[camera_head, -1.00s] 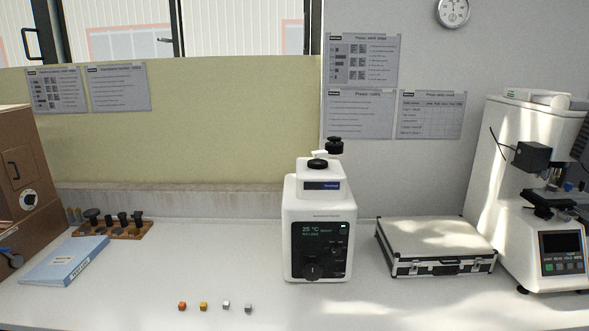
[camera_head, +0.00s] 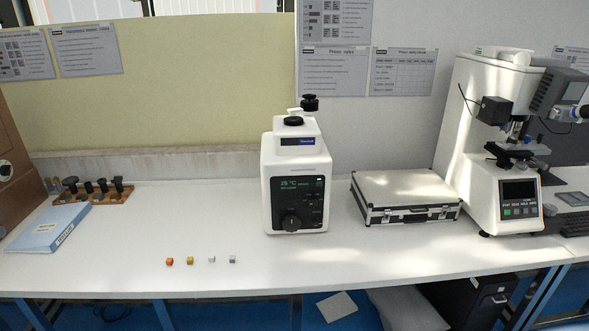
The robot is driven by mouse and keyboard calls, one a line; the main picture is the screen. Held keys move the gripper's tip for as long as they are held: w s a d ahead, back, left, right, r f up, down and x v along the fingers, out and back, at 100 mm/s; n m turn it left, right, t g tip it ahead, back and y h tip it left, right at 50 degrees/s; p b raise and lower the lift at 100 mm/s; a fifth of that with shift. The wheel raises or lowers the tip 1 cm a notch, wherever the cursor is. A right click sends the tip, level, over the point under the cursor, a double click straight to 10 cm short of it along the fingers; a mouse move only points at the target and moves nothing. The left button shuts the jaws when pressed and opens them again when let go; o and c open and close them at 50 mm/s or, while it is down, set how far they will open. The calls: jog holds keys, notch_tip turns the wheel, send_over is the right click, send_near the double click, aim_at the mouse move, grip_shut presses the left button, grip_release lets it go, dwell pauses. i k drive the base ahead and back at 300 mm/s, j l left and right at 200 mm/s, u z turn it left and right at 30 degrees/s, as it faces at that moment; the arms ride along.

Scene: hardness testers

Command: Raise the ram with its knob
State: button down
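A white press (camera_head: 293,185) with a dark front panel stands near the middle of the bench. Its panel has a lit display and a large round black knob (camera_head: 291,222) low down. On its top are a black round knob (camera_head: 293,121) and, a little behind and to the right, a taller black knob (camera_head: 310,103) on a stem. I cannot tell from here which knob belongs to the ram, and no ram is plainly visible. My gripper is not in view.
Several small cubes (camera_head: 190,261) lie on the bench front. A silver case (camera_head: 405,197) and a white hardness tester (camera_head: 507,150) stand to the right. A blue binder (camera_head: 48,228) and a wooden rack (camera_head: 95,191) are at left. The bench (camera_head: 330,262) is clear before the press.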

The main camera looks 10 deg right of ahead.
aim_at(292, 223)
jog(key=i+l+z, duration=0.25)
jog(key=i, duration=0.15)
jog(key=i+l+z, duration=0.1)
jog(key=i+z, duration=0.15)
jog(key=i, duration=0.15)
